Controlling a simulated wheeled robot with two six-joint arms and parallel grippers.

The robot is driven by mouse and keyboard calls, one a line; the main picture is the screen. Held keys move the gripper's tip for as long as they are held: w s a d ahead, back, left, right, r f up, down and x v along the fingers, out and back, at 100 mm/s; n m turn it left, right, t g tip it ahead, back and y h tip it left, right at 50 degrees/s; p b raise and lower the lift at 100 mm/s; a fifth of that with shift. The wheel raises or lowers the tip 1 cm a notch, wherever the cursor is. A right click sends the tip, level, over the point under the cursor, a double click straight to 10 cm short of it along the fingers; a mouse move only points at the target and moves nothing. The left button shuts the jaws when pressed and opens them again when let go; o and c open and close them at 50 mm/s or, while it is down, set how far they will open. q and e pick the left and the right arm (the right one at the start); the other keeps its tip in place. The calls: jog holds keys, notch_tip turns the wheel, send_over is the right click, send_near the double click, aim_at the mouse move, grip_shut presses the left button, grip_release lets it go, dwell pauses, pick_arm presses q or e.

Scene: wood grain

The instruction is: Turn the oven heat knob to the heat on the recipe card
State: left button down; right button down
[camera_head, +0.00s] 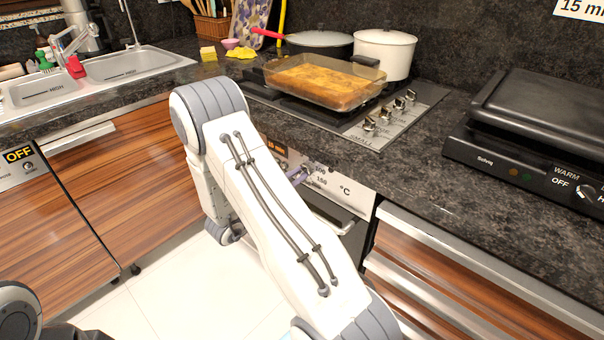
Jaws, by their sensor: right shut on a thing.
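The oven's control panel (355,196) shows below the counter, with "°C" and small temperature numbers, one seeming to read 180. My right arm reaches across the middle to this panel. My right gripper (299,177) is mostly hidden behind my arm and is shut at the heat dial; the heat knob itself is hidden, so its pointing cannot be read. An orange label (277,148) on the panel seems to read 15 min. A white card (582,8) at the top right edge reads "15 mi", cut off; no heat shows on it. My left gripper is not in view.
A glass baking dish (325,82) of food sits on the hob beside a white pot (384,52) and a dark pan (318,43). A black grill (545,125) stands right. The sink (125,63) is left.

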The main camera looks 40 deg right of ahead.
jog(key=shift+w+f+m+b, duration=0.1)
jog(key=shift+m+b, duration=1.7)
jog(key=shift+m, duration=0.4)
jog(key=shift+b, duration=0.35)
jog(key=shift+m+b, duration=0.7)
jog(key=shift+b, duration=0.15)
jog(key=m+b, duration=0.2)
jog(key=b, duration=0.1)
jog(key=shift+m, duration=0.3)
jog(key=shift+m+b, duration=0.3)
jog(key=shift+b, duration=0.15)
